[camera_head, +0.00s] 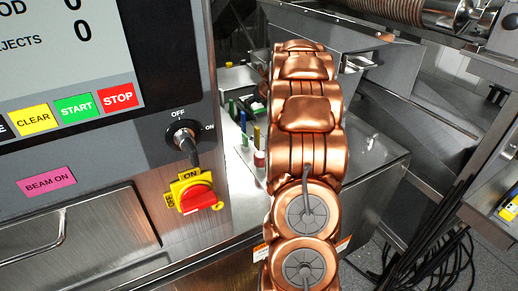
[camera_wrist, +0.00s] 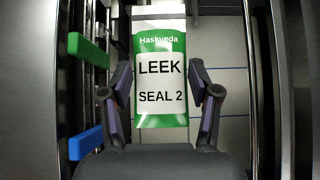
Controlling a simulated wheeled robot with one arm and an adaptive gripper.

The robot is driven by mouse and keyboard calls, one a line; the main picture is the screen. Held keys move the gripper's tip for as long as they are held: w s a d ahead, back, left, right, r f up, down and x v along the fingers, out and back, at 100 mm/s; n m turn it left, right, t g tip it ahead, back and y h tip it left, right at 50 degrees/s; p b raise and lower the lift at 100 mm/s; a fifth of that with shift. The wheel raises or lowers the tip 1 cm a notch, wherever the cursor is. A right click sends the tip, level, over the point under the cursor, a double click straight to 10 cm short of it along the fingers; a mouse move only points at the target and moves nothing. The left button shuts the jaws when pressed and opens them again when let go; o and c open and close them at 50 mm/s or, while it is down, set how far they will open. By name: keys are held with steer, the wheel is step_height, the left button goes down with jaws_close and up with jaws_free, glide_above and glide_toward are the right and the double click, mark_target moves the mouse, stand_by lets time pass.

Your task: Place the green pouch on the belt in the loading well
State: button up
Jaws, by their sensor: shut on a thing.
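The green pouch (camera_wrist: 162,122) shows in the wrist view, green with a white label reading "LEEK SEAL 2" and a pale top end. My gripper (camera_wrist: 160,82) is shut on it, with one dark finger at each side edge of the pouch. Behind the pouch is a grey surface (camera_wrist: 225,108) with thin dark lines; I cannot tell if it is the belt or how far the pouch is from it. The pouch, my gripper and the loading well cannot be made out in the head view, where my copper-coloured arm fills the middle.
In the wrist view, a green block (camera_wrist: 88,50) and a blue block (camera_wrist: 86,144) stand close at left beside metal rails. The head view shows a control panel (camera_head: 80,110) with a red-yellow switch (camera_head: 195,193) left of my arm, and black cables (camera_head: 430,262) at lower right.

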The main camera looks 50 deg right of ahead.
steer(key=f, duration=0.6)
steer(key=f+b, duration=0.1)
steer(key=f, duration=0.6)
steer(key=shift+w+a+f, duration=0.15)
steer(key=shift+a+f, duration=0.05)
steer(key=shift+f+b, duration=0.6)
steer(key=shift+f, duration=1.65)
steer(key=shift+f, duration=0.1)
steer(key=o, duration=1.3)
steer(key=shift+d, duration=0.1)
